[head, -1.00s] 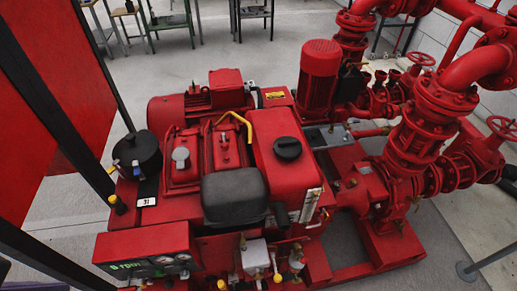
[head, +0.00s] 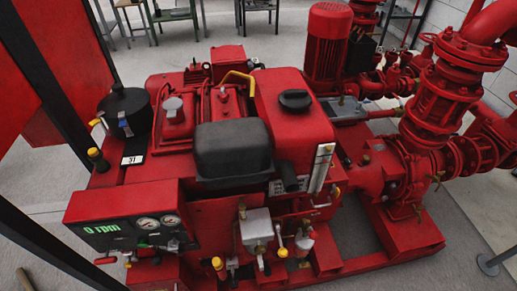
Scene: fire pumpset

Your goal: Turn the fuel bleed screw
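The red pumpset engine (head: 215,150) fills the middle of the head view. On its front side sits a pale grey block (head: 256,226) with small fittings below it. Yellow-capped parts (head: 218,263) stand near the bottom. The fuel bleed screw is too small to pick out for certain among these fittings. Neither of my grippers is in view.
A control panel (head: 125,226) reading "0 rpm" with gauges projects at the front left. Dark frame posts and a red panel (head: 62,60) stand at the left. Red pipes and valves (head: 445,95) rise at the right.

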